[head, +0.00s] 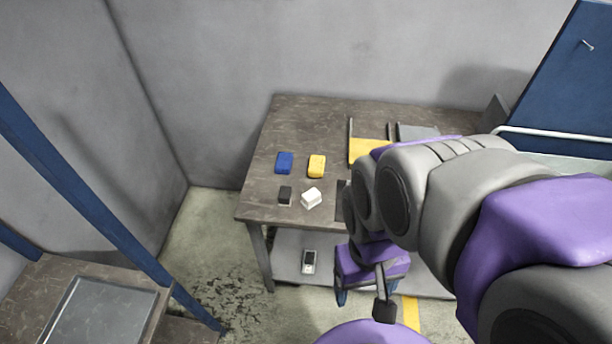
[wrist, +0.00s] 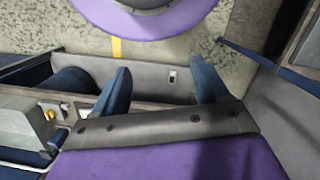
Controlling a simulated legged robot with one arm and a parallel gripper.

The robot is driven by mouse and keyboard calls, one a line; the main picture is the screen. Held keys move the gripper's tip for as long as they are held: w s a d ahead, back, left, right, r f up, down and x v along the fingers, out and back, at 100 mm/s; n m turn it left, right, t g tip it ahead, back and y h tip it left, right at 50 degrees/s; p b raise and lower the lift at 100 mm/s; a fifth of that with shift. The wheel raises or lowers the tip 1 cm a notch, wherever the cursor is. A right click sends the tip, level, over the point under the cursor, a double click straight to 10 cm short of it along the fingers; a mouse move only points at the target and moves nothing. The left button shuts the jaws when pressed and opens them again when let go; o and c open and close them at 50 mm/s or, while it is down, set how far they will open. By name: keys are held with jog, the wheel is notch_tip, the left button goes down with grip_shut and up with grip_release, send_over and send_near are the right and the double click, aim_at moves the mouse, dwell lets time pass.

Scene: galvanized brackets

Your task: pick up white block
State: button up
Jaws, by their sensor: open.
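The white block (head: 311,198) sits on the dark worktable near its front edge in the head view. A small black block (head: 285,195) lies just left of it, and a blue block (head: 284,162) and a yellow block (head: 317,166) lie behind. My gripper (head: 357,297) hangs low in front of the table, to the right of and below the white block in the picture, apart from it. In the wrist view my gripper (wrist: 160,85) has two blue fingers spread wide with nothing between them. The white block is not visible in the wrist view.
The worktable (head: 262,190) stands against grey walls. A yellow-and-grey item (head: 369,152) lies further right, partly behind my arm. A small device (head: 309,261) rests on the lower shelf. Another table with a tray (head: 70,335) stands at lower left. A blue panel (head: 565,75) stands at right.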

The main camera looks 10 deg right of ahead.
jog(key=w+a+m, duration=0.1)
jog(key=w+m, duration=0.1)
jog(key=w, duration=1)
jog(key=m+t, duration=0.2)
jog(key=m, duration=0.8)
send_over(311, 194)
notch_tip(311, 194, down, 13)
jog(key=f, duration=0.4)
jog(key=f+b, duration=0.1)
jog(key=f, duration=0.7)
jog(key=shift+s+a+f, duration=0.15)
jog(key=shift+a+f, duration=0.1)
jog(key=shift+d+f+b, duration=0.15)
jog(key=shift+f+b, duration=0.35)
jog(key=shift+f, duration=0.8)
jog(key=shift+d+f+b, duration=0.15)
jog(key=shift+f+b, duration=0.3)
jog(key=shift+f, duration=0.85)
jog(key=shift+c, duration=0.2)
jog(key=c, duration=1.2)
jog(key=shift+r, duration=0.1)
